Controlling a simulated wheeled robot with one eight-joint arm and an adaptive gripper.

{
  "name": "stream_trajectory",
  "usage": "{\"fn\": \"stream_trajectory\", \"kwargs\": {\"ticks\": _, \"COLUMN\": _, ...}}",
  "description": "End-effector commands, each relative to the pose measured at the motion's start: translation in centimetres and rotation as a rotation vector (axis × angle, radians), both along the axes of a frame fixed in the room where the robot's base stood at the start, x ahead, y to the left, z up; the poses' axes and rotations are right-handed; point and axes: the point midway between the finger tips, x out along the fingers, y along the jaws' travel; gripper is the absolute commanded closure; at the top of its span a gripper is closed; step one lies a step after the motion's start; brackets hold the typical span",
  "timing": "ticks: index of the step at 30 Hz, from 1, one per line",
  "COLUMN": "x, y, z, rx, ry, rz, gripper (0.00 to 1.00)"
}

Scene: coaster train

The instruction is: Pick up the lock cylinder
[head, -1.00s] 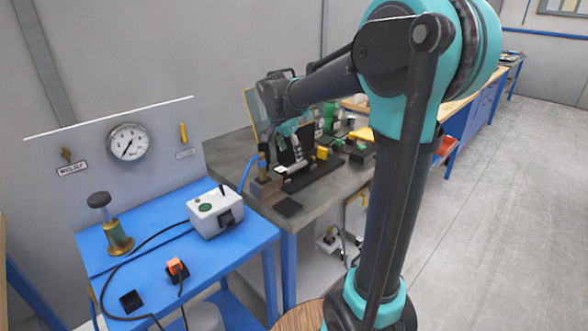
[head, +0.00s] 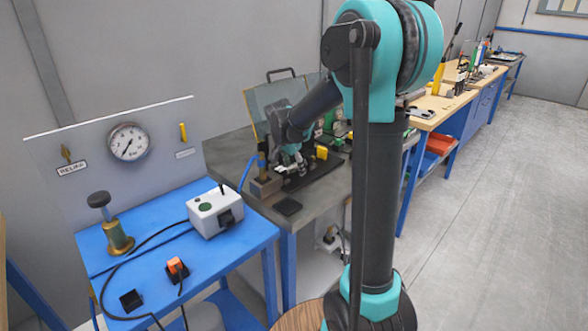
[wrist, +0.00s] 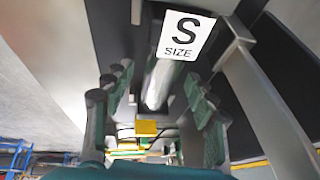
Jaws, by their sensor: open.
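My gripper (head: 292,168) is over the grey bench in the head view, low above a dark fixture (head: 318,176). In the wrist view my gripper (wrist: 157,82) is open, with one ribbed finger on each side. A smooth silvery rounded piece (wrist: 158,88) shows between the fingers, below a white "S SIZE" label (wrist: 185,36). It may be the lock cylinder, but I cannot tell for certain. I cannot tell whether the fingers touch it. In the head view my gripper and arm hide this spot.
A blue table (head: 225,250) at the left holds a white box (head: 215,212), a brass stand (head: 117,238) and an orange switch (head: 177,268). A clear panel (head: 282,98) stands behind my gripper. A yellow block (head: 322,152) is close to its right. The floor at right is clear.

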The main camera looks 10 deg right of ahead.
Motion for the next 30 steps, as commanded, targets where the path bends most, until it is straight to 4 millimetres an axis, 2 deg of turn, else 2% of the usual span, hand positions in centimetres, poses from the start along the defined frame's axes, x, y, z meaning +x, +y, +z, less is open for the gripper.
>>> {"fn": "stream_trajectory", "kwargs": {"ticks": 12, "x": -0.02, "y": 0.02, "z": -0.25, "rx": 0.000, "ry": 0.000, "rz": 0.000, "gripper": 0.43}}
{"fn": "stream_trajectory", "kwargs": {"ticks": 26, "x": -0.02, "y": 0.02, "z": -0.24, "rx": 0.000, "ry": 0.000, "rz": 0.000, "gripper": 0.99}}
{"fn": "stream_trajectory", "kwargs": {"ticks": 30, "x": -0.03, "y": 0.02, "z": -0.24, "rx": 0.000, "ry": 0.000, "rz": 0.000, "gripper": 1.00}}
